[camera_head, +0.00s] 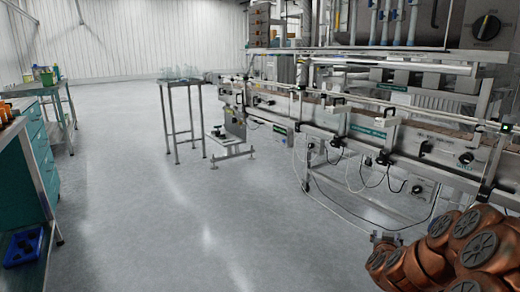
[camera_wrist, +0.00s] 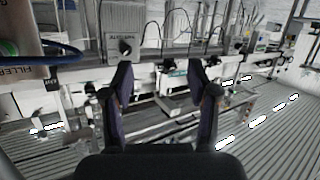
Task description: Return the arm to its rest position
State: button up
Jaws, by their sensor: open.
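My arm (camera_head: 450,250) shows as copper-coloured joints at the lower right of the head view, near the front side of the filling line. In the wrist view, my gripper (camera_wrist: 160,85) has its two dark fingers spread apart with nothing between them. Beyond the fingers is the metal machinery of the line, apart from them. In the head view the fingers cannot be made out clearly.
The conveyor line (camera_head: 375,128) runs along the right, with cables hanging below it. A small table (camera_head: 182,83) with clear bottles stands at its far end. A teal drawer cabinet (camera_head: 38,150) is at the left. The grey floor between is clear.

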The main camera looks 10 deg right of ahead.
jog(key=w+a+r+n+y+p, duration=0.1)
jog(key=a+r+n+y+p, duration=0.2)
jog(key=a+r, duration=0.4)
jog(key=w+a+r+y+p, duration=0.1)
jog(key=a+r+y+p, duration=0.3)
jog(key=a, duration=0.5)
jog(key=s+a+r+n+g+y+p, duration=0.1)
jog(key=s+a+r+g+p, duration=0.1)
jog(key=s+a+r+p, duration=0.3)
jog(key=s+a+r+n+g+y+p, duration=0.1)
jog(key=a+r+n+y+p, duration=0.2)
jog(key=a, duration=0.5)
jog(key=s+a+r+g+p, duration=0.2)
jog(key=s+a+r+p, duration=0.2)
jog(key=s, duration=0.2)
jog(key=s+a+r+g+p, duration=0.2)
jog(key=s+a+r+p, duration=0.15)
jog(key=s+p, duration=0.2)
jog(key=s+r+g+p, duration=0.3)
jog(key=s+r+p, duration=0.2)
jog(key=s, duration=0.5)
jog(key=s+r+g+h+p, duration=0.1)
jog(key=s+r+g+p, duration=0.2)
jog(key=s+r, duration=0.6)
jog(key=shift+s+a+p, duration=0.45)
jog(key=shift+s+p, duration=0.4)
jog(key=shift+s, duration=0.4)
jog(key=shift+s+f, duration=0.1)
jog(key=shift+s, duration=0.05)
jog(key=shift+c, duration=0.2)
